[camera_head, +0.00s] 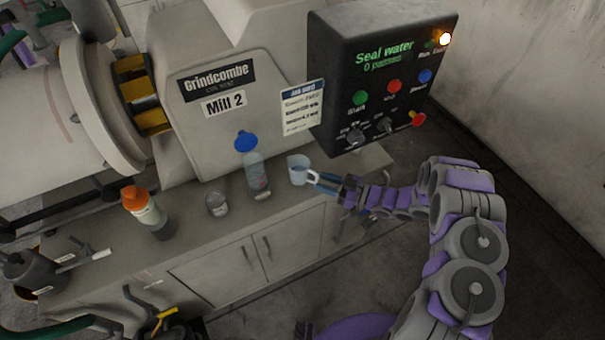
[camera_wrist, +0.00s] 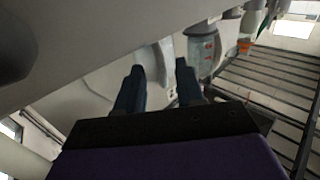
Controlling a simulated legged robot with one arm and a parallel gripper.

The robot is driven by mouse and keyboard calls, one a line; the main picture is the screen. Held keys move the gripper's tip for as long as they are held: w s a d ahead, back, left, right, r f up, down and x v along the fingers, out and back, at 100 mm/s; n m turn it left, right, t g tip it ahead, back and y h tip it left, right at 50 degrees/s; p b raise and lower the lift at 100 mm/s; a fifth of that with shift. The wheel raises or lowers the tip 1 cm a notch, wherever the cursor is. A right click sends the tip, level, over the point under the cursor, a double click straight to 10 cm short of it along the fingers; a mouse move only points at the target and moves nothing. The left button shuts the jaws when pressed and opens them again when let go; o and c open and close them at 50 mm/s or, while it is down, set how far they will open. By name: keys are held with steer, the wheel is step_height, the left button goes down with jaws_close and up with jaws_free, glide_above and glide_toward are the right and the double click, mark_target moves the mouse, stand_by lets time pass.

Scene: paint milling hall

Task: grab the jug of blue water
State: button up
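A small pale blue-grey jug (camera_head: 298,170) stands on the bench at the right end of a row of vessels. Its inside looks bluish, but the contents are not clear. My gripper (camera_head: 315,181) is just right of the jug, its fingertips close to the wall; contact cannot be told. In the wrist view, the two dark blue fingers (camera_wrist: 158,75) are spread apart. A pale curved surface, apparently the jug (camera_wrist: 152,60), shows beyond and between them. I cannot see the fingers closed on anything.
A dark control box (camera_head: 375,80) overhangs the bench (camera_head: 200,245). Floor at right is clear.

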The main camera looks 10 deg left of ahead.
mark_target(317, 181)
steer(key=shift+x, duration=1.6)
steer(key=shift+s, duration=0.1)
steer(key=shift+d, duration=0.1)
jaws_close()
